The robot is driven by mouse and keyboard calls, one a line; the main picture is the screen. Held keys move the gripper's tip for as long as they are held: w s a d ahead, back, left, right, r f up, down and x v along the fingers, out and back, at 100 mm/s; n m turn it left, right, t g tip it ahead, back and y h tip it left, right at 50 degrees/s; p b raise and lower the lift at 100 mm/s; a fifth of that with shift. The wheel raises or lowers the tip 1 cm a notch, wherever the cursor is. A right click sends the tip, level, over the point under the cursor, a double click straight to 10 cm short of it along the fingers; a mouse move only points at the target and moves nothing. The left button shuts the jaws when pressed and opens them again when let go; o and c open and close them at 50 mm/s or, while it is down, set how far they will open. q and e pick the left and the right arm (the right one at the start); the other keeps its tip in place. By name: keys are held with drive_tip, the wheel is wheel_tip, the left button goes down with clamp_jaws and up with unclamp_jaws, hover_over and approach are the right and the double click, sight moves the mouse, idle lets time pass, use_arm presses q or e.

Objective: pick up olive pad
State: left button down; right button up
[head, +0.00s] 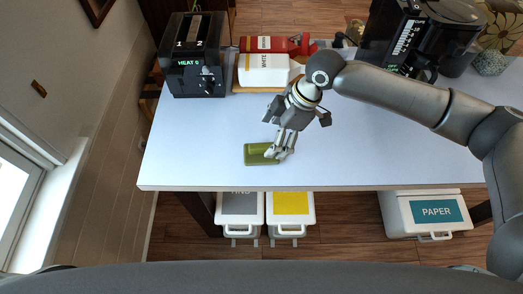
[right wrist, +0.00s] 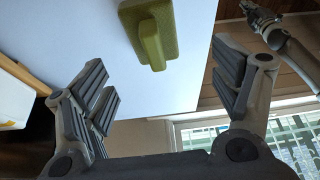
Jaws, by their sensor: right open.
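The olive pad (head: 257,154) lies on the white table near its front edge, left of centre. It is a green block; in the right wrist view the pad (right wrist: 150,28) shows a raised ridge along its top. My right gripper (head: 281,151) is at the pad's right end in the head view, its fingers pointing down. In the right wrist view my right gripper (right wrist: 165,95) is open, with nothing between its fingers and the pad ahead of them. Contact cannot be told. My left gripper (right wrist: 262,17) shows small at the upper right of the right wrist view; its jaws are unclear.
A black toaster (head: 194,55), a white loaf-shaped pack (head: 264,70), a red item (head: 270,44) and a black coffee machine (head: 410,35) stand along the back of the white table (head: 190,140). Bins (head: 428,212) stand below the front edge. The table's left front is clear.

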sight(265, 146)
drive_tip(key=x, duration=0.3)
drive_tip(key=shift+a+f+p, duration=0.2)
drive_tip(key=shift+p, duration=0.1)
drive_tip(key=x, duration=0.1)
drive_tip(key=p+x, duration=0.1)
drive_tip(key=x, duration=0.1)
drive_tip(key=w+p+x, duration=0.1)
drive_tip(key=shift+s+f, duration=0.1)
drive_tip(key=shift+f, duration=0.35)
drive_tip(key=shift+a+f, duration=0.2)
drive_tip(key=shift+f, duration=0.1)
drive_tip(key=c, duration=1.1)
